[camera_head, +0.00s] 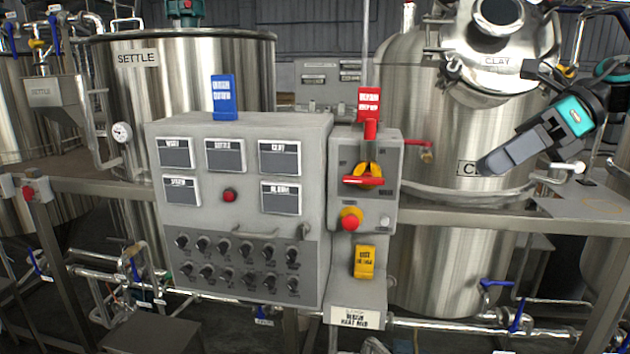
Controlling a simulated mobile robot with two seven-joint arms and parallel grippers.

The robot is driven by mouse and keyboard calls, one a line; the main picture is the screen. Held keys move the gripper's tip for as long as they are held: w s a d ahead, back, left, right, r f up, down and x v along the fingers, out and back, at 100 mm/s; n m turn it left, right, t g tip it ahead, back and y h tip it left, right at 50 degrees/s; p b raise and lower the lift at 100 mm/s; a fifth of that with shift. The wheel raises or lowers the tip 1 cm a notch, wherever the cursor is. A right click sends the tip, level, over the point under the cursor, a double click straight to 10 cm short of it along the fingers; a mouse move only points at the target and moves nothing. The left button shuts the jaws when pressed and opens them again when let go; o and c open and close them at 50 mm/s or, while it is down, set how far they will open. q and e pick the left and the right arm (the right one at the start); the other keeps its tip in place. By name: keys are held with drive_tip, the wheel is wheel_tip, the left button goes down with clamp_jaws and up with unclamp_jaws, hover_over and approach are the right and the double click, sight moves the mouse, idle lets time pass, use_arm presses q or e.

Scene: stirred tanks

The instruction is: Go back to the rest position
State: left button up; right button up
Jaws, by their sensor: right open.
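My right gripper (492,164) comes in from the right edge, with dark grey fingers and a teal band on the arm behind. It is open, and I see nothing between its fingers. It points left and down in front of the steel CLAY tank (440,255), covering part of that tank's lower label. I cannot tell how far it is from the tank wall. My left gripper is not in view. The grey control panel (240,135) stands in the middle, left of the right gripper, with dark label plates, a red button and rows of black knobs.
A side box (392,190) carries a red and yellow rotary switch (366,176) and a red button (350,219). Blue (224,97), red (369,104) and yellow (364,261) tags are around it. The SETTLE tank (200,70) is behind. Steel rails and pipes (480,325) run low.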

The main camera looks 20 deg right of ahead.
drive_tip(key=w+a+f+m+t, duration=0.2)
drive_tip(key=a+f+m+t, duration=0.15)
drive_tip(key=f+m, duration=0.45)
drive_tip(key=w+a+f+m+t, duration=0.2)
drive_tip(key=a+f+m+t, duration=0.15)
drive_tip(key=f+m, duration=0.55)
drive_tip(key=w+a+f+m+t, duration=0.2)
drive_tip(key=f+m+t, duration=0.25)
drive_tip(key=f, duration=0.65)
drive_tip(key=s+a+f+m+g+h, duration=0.2)
drive_tip(key=s+a+f+m+h, duration=0.2)
drive_tip(key=s+a+f+m, duration=0.3)
drive_tip(key=s+a+f+m+g+h, duration=0.2)
drive_tip(key=s+a+f+m+h, duration=0.2)
drive_tip(key=f+m, duration=0.9)
drive_tip(key=s+a+f, duration=0.1)
drive_tip(key=s+a, duration=0.2)
drive_tip(key=a, duration=0.1)
drive_tip(key=shift+s+g, duration=0.3)
drive_tip(key=shift+g, duration=0.05)
